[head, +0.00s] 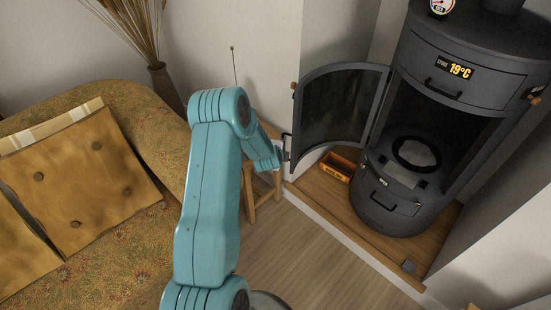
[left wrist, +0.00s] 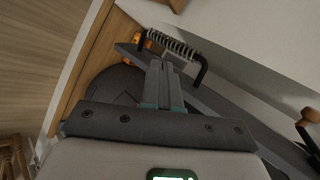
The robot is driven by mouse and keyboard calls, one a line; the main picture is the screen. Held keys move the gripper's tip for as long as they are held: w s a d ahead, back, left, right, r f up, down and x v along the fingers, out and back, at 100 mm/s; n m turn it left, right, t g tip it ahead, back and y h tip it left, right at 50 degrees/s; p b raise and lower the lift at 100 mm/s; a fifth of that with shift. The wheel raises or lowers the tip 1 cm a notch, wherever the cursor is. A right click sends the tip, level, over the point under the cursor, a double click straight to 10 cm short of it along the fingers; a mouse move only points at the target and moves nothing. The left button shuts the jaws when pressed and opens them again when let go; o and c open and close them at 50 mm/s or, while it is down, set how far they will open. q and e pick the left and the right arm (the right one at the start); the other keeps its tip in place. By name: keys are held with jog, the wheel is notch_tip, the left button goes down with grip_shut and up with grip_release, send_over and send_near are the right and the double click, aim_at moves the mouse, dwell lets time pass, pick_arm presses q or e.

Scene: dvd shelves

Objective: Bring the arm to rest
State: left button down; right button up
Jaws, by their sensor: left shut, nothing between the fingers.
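My left arm is teal and reaches from the bottom of the head view toward the open stove door (head: 342,106). My left gripper (head: 281,153) is small there, at the door's free edge. In the left wrist view, my left gripper (left wrist: 164,76) has its two grey fingers together, with nothing held. The fingertips are close to the coiled door handle (left wrist: 172,44); I cannot tell whether they touch it. My right gripper is not in view.
The dark stove (head: 400,150) stands on a raised wooden platform (head: 330,198). A small orange-brown box (head: 338,167) lies beside it. A wooden stool (head: 262,190) is under my forearm. A sofa (head: 150,240) fills the left; a vase of dried stalks (head: 163,82) stands behind.

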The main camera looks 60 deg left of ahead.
pick_arm(q)
jog(key=v, duration=0.8)
jog(key=w+d+f+m+h, duration=0.1)
jog(key=w+d+f+h, duration=0.15)
jog(key=d, duration=0.55)
jog(key=w+d+f+m+h, duration=0.2)
jog(key=d+f, duration=0.1)
jog(key=d, duration=0.5)
jog(key=w+d+f+m+h, duration=0.1)
jog(key=w+d+f+h, duration=0.1)
jog(key=d, duration=0.6)
jog(key=s+d+f+n+g+h, duration=0.2)
jog(key=s+d+n+g, duration=0.1)
jog(key=s+d+n, duration=0.4)
jog(key=s+d+f+n+g+h, duration=0.2)
jog(key=s+d+f+n+g, duration=0.1)
jog(key=s+d+n, duration=0.5)
jog(key=s+d, duration=0.3)
jog(key=d, duration=0.1)
